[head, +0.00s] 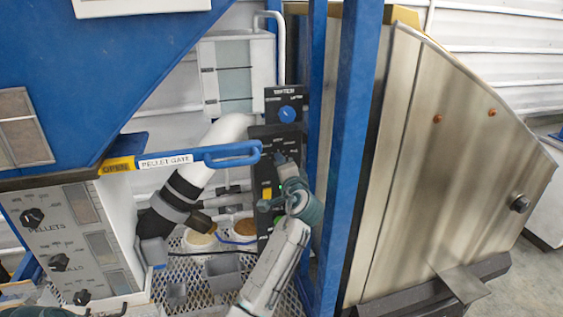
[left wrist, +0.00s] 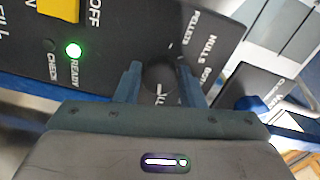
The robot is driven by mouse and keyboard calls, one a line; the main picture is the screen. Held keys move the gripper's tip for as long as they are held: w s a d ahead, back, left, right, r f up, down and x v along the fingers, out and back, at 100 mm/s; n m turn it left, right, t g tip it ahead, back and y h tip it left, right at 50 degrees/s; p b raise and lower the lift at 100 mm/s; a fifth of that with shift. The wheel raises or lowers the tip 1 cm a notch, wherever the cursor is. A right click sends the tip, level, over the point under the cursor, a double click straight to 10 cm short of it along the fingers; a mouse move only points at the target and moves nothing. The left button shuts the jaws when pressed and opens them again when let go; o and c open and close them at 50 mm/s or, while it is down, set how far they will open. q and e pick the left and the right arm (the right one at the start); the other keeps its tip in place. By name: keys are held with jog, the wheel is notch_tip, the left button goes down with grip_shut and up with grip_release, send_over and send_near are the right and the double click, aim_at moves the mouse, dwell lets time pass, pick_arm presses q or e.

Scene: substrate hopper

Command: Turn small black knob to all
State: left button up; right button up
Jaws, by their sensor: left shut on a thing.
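The small black knob (left wrist: 158,76) shows in the left wrist view on a black control panel (left wrist: 115,25), between the two fingers of my left gripper (left wrist: 159,82). The fingers are shut on its sides. White labels reading PELLETS and HULLS stand above and right of it; other lettering is partly hidden by the gripper. A small white mark shows at its lower edge, but I cannot tell where the knob points. In the head view my left gripper (head: 280,161) is at the tall black panel (head: 266,134) and hides the knob. My right gripper is not in view.
A green READY lamp (left wrist: 74,51) is lit. A blue pellet gate handle (head: 232,154) reaches close to my gripper's left. A blue post (head: 350,150) stands just right of my arm. A blue knob (head: 287,114) sits above, and a grey panel with black knobs (head: 75,235) stands left.

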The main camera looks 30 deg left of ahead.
pick_arm(q)
jog(key=shift+m, duration=0.5)
jog(key=o, duration=1)
jog(key=shift+d, duration=0.1)
jog(key=shift+b+v, duration=2.15)
jog(key=shift+v, duration=3.2)
